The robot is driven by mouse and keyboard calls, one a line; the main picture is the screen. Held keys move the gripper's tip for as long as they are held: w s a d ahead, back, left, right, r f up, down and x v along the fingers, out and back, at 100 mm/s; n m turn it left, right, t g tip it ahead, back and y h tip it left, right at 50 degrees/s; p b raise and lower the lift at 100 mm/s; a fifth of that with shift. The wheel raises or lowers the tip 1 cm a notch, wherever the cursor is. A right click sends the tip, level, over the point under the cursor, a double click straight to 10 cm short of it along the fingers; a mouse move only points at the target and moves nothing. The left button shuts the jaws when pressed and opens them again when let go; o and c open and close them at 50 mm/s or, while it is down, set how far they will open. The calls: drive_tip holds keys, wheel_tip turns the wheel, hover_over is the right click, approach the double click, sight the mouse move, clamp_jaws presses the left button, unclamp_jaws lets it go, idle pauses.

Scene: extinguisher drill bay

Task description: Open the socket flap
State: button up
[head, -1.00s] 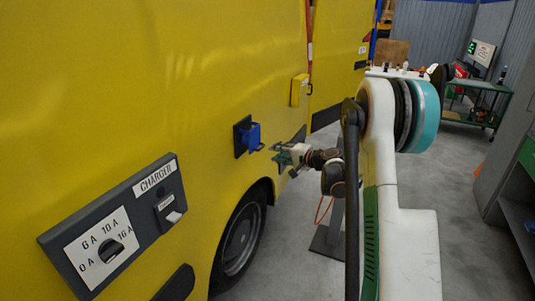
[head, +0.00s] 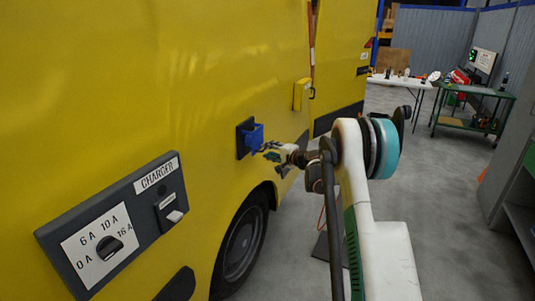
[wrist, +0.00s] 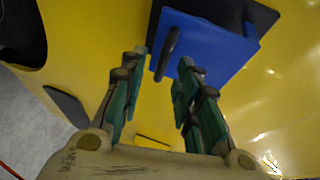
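The socket flap (head: 256,137) is blue and sits on a dark backing plate (head: 240,138) on the yellow van's side. In the wrist view the blue flap (wrist: 205,45) fills the upper middle, with a dark bar-like handle (wrist: 168,52) on its near left part. The flap looks closed over the socket, and no socket opening shows. My gripper (head: 268,151) is just right of the flap in the head view. In the wrist view my gripper (wrist: 163,60) is open, its green fingers apart, with the handle seen between the tips. Contact cannot be told.
The grey charger panel (head: 112,225) with a dial is on the van (head: 110,90) at lower left. A yellow box (head: 301,95) is on the van above right of the flap. A white table (head: 403,81) and green cart (head: 470,122) stand behind. The floor to the right is clear.

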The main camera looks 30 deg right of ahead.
drive_tip(key=shift+x, duration=0.85)
clamp_jaws()
